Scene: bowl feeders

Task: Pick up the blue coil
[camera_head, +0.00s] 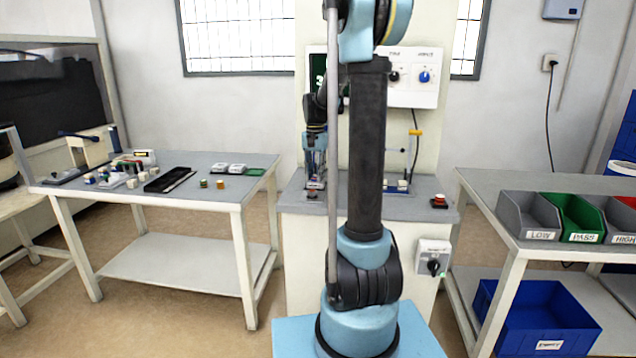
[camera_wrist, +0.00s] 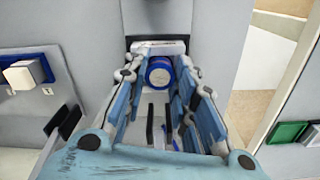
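The blue coil (camera_wrist: 159,72), a round blue piece with a pale face, shows in the wrist view between the far ends of my gripper's fingers. My gripper (camera_wrist: 158,78) is open, with one blue-padded finger on each side of the coil. A narrow gap seems to show between the coil and each finger. In the head view my gripper (camera_head: 315,178) points down over the left part of the middle bench (camera_head: 290,206). The coil cannot be made out there.
A pale block behind the coil (camera_wrist: 158,47) stands close to the fingertips. A white-and-blue part (camera_wrist: 25,74) lies left in the wrist view. The left table (camera_head: 215,165) holds small parts and a black tray (camera_head: 170,180). Labelled bins (camera_head: 528,215) stand on the right.

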